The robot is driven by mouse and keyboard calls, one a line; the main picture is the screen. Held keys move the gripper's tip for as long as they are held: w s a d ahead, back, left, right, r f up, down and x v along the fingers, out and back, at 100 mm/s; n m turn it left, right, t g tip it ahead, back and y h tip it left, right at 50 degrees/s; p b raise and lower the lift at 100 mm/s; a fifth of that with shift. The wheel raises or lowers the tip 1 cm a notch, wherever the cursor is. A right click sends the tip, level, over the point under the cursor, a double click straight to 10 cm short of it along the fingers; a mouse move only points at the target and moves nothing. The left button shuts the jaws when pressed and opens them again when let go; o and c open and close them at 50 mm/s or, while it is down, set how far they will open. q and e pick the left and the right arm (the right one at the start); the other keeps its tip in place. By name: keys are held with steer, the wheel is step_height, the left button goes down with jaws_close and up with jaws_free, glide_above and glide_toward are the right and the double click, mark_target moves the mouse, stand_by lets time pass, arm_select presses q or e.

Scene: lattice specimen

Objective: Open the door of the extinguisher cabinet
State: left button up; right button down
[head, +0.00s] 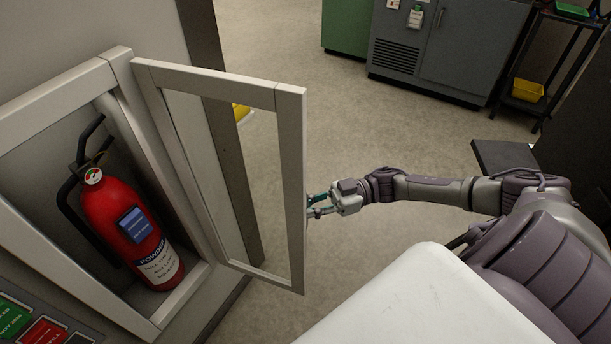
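The extinguisher cabinet (122,85) is a light grey wall frame at the left. Its door (292,150), a pale frame with a see-through middle, stands swung well out from the cabinet, joined along the cabinet's right side. A red fire extinguisher (108,212) with a gauge, black handle and hose stands inside the cabinet. My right gripper (314,205) is at the door's free edge, its fingertips close to or touching the outer stile. The tips are small and partly hidden by the edge, so I cannot tell whether they grip it. My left gripper is out of view.
Green and red signs (40,330) are on the wall below the cabinet. A grey machine cabinet (455,55) and a black shelf with a yellow bin (527,90) stand at the back. A yellow object (241,112) shows behind the door. The floor beyond the door is clear.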

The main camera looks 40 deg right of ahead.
steer(key=c, duration=1.1)
jaws_free()
steer(key=shift+c, duration=0.2)
steer(key=shift+d, duration=0.1)
steer(key=v, duration=1.2)
